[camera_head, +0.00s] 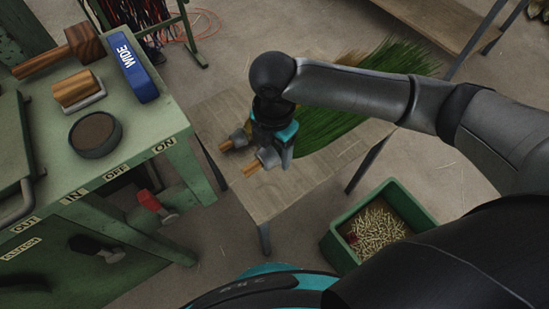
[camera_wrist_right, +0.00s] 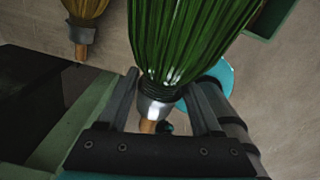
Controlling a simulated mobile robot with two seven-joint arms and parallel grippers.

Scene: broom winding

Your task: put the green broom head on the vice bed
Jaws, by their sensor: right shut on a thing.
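The green broom head (camera_head: 330,122) has long green bristles, a metal collar and a short wooden stub. It is over the wooden table, with its bristles pointing up and right in the head view. My right gripper (camera_head: 272,146) is shut on its neck. The right wrist view shows the metal collar (camera_wrist_right: 154,108) between the fingers, with green bristles (camera_wrist_right: 185,40) beyond. I cannot tell whether the broom head still touches the table. I cannot make out the vice bed in either view. My left gripper is out of view.
A straw-coloured broom head (camera_wrist_right: 84,28) lies beside the green one. The wooden table (camera_head: 270,205) is bare at its near end. A green bench (camera_head: 150,118) at left holds a mallet (camera_head: 62,52), a blue WIDE block (camera_head: 133,66) and a round dish (camera_head: 96,134). A green crate (camera_head: 338,250) stands on the floor.

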